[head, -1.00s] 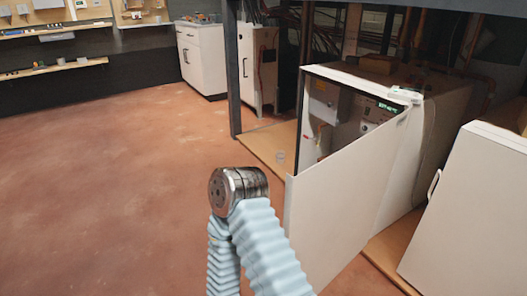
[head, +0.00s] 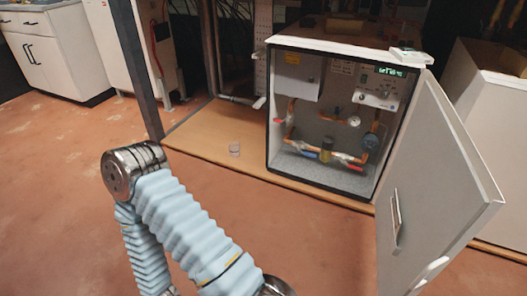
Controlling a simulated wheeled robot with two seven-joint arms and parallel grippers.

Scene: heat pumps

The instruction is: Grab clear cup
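A small clear cup (head: 234,149) stands on the wooden platform, just left of the open heat pump cabinet. One of my arms, with light blue ribbed sleeves and a dark metal joint, crosses the lower left of the head view. The joint is nearer to me than the cup, and a gap shows between them in the picture. No gripper fingers show in this view, so neither gripper can be seen.
The heat pump cabinet (head: 330,110) stands open, with pipes and valves inside. Its white door (head: 440,170) swings out to the right. A dark post (head: 138,70) rises at the platform's left edge. The wooden platform (head: 195,135) is bare around the cup. Reddish floor (head: 60,200) is free at left.

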